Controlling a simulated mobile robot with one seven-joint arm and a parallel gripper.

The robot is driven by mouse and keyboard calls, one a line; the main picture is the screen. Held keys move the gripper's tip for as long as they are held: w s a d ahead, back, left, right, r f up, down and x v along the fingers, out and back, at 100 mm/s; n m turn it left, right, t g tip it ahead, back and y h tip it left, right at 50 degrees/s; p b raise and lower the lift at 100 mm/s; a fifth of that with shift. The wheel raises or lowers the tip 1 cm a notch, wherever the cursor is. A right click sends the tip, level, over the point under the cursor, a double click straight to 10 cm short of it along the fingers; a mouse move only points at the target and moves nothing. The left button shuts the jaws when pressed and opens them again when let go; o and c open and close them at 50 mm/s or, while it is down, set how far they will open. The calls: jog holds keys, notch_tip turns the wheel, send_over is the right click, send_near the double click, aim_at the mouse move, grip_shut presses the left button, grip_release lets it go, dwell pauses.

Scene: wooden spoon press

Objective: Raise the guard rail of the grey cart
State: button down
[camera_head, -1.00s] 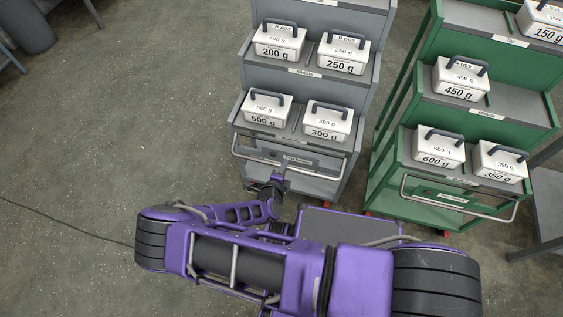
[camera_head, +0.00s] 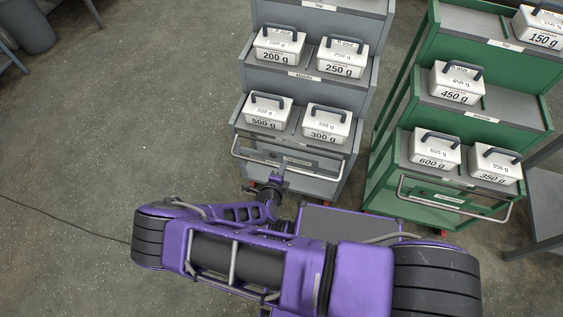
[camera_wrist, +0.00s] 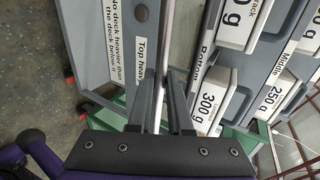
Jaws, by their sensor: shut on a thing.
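The grey cart (camera_head: 365,85) stands ahead of me, with stepped decks. Its guard rail (camera_head: 242,157) is a thin silver bar across the front, at the height of the bottom deck's front face and below that deck's boxes. My gripper (camera_head: 277,182) is at the rail's middle, low in front of the cart. In the wrist view the rail (camera_wrist: 167,35) runs up the picture between the fingers of my gripper (camera_wrist: 160,90), which are shut on it. The gripper's body hides the lower part of the rail there.
White weight boxes sit on the grey decks, such as the 500 g box (camera_head: 267,112) and the 300 g box (camera_head: 326,124). A green cart (camera_head: 425,110) with its own rail and boxes stands close on the right. The floor (camera_head: 110,110) on the left is mostly clear, with a dark cable.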

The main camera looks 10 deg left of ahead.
jog(key=shift+w+r+p, duration=0.2)
jog(key=shift+r+p, duration=1.35)
jog(key=shift+r, duration=0.5)
jog(key=r+p, duration=0.1)
jog(key=w+r+p, duration=0.1)
jog(key=r+p, duration=0.1)
jog(key=shift+w+d+r, duration=0.1)
jog(key=shift+w+r, duration=0.15)
jog(key=shift+w, duration=0.1)
jog(key=shift+w+r, duration=0.1)
jog(key=w+r, duration=0.2)
jog(key=w, duration=0.3)
jog(key=shift+w+d+r+p, duration=0.15)
jog(key=shift+w+p, duration=0.15)
jog(key=shift+p, duration=0.1)
jog(key=c, duration=1.6)
grip_release()
jog(key=shift+w+r, duration=0.1)
